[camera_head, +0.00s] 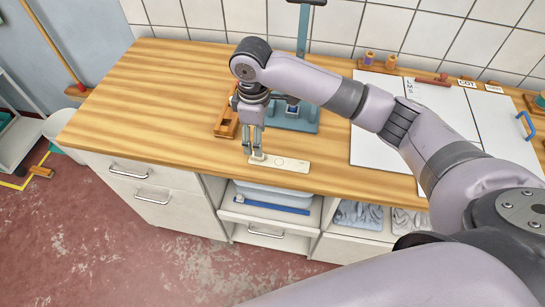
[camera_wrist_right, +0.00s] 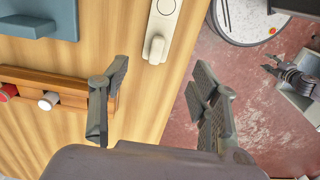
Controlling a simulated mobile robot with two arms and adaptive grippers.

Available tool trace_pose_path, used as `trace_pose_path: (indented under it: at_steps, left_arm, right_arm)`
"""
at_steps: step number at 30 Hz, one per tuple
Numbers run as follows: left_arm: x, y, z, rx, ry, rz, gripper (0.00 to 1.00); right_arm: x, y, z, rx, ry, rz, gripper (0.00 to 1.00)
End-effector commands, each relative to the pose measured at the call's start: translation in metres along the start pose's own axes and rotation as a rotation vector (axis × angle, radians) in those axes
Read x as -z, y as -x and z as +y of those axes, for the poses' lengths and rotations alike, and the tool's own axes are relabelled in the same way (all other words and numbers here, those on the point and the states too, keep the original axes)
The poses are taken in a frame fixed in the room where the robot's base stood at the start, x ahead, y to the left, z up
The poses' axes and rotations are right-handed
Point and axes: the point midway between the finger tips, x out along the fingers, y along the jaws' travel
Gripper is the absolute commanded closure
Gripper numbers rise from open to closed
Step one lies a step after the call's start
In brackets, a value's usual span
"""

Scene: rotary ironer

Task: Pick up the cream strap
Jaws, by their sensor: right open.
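The cream strap (camera_head: 285,164) lies flat on the wooden counter near its front edge, with a small raised tab at its left end. In the right wrist view the strap (camera_wrist_right: 166,22) runs down from the top edge, and its raised tab points toward my gripper. My right gripper (camera_head: 252,151) points down at the tab end in the head view. In the wrist view its fingers (camera_wrist_right: 162,75) are spread apart with nothing between them; whether they touch the strap is unclear. A dark jointed part at the wrist view's right looks like my left gripper (camera_wrist_right: 284,70); its jaw state is unclear.
A wooden rack (camera_head: 226,122) stands left of my right gripper, and a blue-grey stand (camera_head: 297,120) is behind it. White boards (camera_head: 382,148) lie to the right. The counter's left part is clear.

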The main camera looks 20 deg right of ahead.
Motion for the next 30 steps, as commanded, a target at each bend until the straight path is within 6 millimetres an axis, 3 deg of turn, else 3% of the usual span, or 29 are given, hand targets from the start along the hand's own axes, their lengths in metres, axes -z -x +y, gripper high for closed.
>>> trace_pose_path:
  at_steps: [4, 11, 19, 30]
  left_arm:
    - [0.001, 0.006, 0.0, 0.0, 0.0, 0.0, 0.6]
    - [0.001, 0.012, 0.0, 0.0, 0.0, 0.0, 0.6]
    - [0.002, 0.026, 0.0, 0.0, 0.0, 0.0, 0.6]
    - [0.002, 0.026, 0.0, 0.0, -0.001, 0.0, 0.6]
  right_arm:
    - [0.0, -0.021, 0.0, 0.001, -0.001, -0.001, 0.44]
    - [0.0, -0.036, 0.001, 0.001, 0.0, -0.001, 0.44]
    - [0.0, -0.075, 0.004, 0.0, 0.001, -0.001, 0.44]
    - [0.0, -0.083, 0.005, -0.002, 0.001, 0.002, 0.47]
